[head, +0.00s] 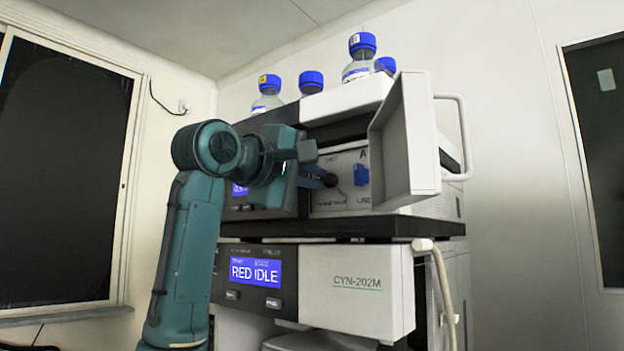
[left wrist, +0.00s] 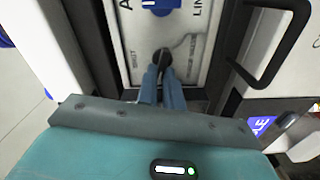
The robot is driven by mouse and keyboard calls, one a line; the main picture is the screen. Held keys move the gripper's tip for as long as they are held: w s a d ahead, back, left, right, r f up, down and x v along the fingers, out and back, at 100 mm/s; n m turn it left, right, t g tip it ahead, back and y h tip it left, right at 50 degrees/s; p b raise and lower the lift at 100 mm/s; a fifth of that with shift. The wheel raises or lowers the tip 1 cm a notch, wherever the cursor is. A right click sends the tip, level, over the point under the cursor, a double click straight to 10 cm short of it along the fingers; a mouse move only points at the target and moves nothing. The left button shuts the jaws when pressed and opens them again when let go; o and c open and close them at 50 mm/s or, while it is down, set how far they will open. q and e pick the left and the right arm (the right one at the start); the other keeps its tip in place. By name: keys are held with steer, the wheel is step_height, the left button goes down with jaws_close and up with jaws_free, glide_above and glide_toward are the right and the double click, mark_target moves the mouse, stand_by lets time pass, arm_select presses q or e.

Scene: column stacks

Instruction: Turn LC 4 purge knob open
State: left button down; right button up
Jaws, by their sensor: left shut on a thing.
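The purge knob (head: 331,180) is a small dark round knob on the pale panel (head: 349,203) inside the open bay of the upper unit. It also shows in the left wrist view as a dark knob (left wrist: 162,57) at the fingertips. My left gripper (head: 325,180) reaches into the bay from the left and is shut on the knob; the fingers (left wrist: 163,80) partly hide it. My right gripper is out of view.
The unit's white door (head: 408,140) stands open right of the bay. Several blue-capped bottles (head: 311,82) stand on top. Below is a unit marked CYN-202M (head: 357,287), with a display (head: 254,272) reading RED IDLE. A black handle (left wrist: 278,50) is close by in the left wrist view.

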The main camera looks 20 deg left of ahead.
arm_select(q)
steer(key=shift+f+n, duration=0.15)
steer(key=shift+n, duration=0.95)
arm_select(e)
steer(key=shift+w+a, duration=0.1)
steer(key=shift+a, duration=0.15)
arm_select(q)
steer(key=shift+a, duration=0.1)
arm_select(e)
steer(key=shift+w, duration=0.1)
arm_select(q)
steer(key=c, duration=1.5)
jaws_free()
steer(key=shift+c, duration=0.2)
steer(key=shift+b, duration=0.3)
